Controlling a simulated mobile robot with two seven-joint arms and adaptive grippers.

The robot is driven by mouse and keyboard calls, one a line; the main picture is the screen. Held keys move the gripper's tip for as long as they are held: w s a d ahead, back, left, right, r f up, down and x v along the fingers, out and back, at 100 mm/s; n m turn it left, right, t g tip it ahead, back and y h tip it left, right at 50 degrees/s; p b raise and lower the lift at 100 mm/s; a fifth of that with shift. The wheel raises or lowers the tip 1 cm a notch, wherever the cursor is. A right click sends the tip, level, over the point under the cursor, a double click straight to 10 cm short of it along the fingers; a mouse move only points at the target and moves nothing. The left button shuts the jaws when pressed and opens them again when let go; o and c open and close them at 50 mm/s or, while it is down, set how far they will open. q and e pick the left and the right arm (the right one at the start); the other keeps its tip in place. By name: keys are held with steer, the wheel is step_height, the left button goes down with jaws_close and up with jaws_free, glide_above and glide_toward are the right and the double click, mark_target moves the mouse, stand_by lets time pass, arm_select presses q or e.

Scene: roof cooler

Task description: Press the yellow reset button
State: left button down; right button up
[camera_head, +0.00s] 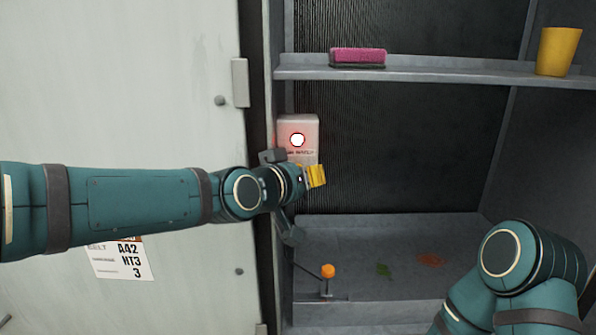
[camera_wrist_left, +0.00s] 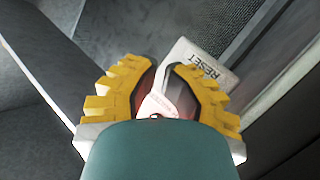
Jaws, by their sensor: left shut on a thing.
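A pale reset box (camera_head: 299,125) with a bright white, red-rimmed light is fixed at the left inner side of the cabinet. Its RESET lettering shows in the left wrist view on the box (camera_wrist_left: 205,65). My left gripper (camera_head: 315,177) is at the box's lower part, in front of it. In the left wrist view the yellow fingers of my left gripper (camera_wrist_left: 165,95) are around a pale, pinkish thing that I cannot clearly tell from the box. I see no yellow button; that area is hidden by the gripper. My right gripper is out of view.
A shelf (camera_head: 430,75) above bears a pink brush (camera_head: 357,57) and a yellow cup (camera_head: 558,51). An orange knob (camera_head: 328,271) stands on the lower ledge (camera_head: 400,285), beside green and orange stains. A white door (camera_head: 120,90) is at left.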

arm_select(q)
steer(key=shift+w+a+r, duration=0.3)
steer(key=shift+w+a, duration=0.15)
stand_by(0.5)
steer(key=shift+s+a+f+b, duration=0.1)
steer(key=shift+s+b, duration=0.05)
steer(key=shift+b, duration=0.6)
steer(key=shift+s, duration=0.1)
steer(key=s, duration=0.4)
steer(key=shift+s+f, duration=0.25)
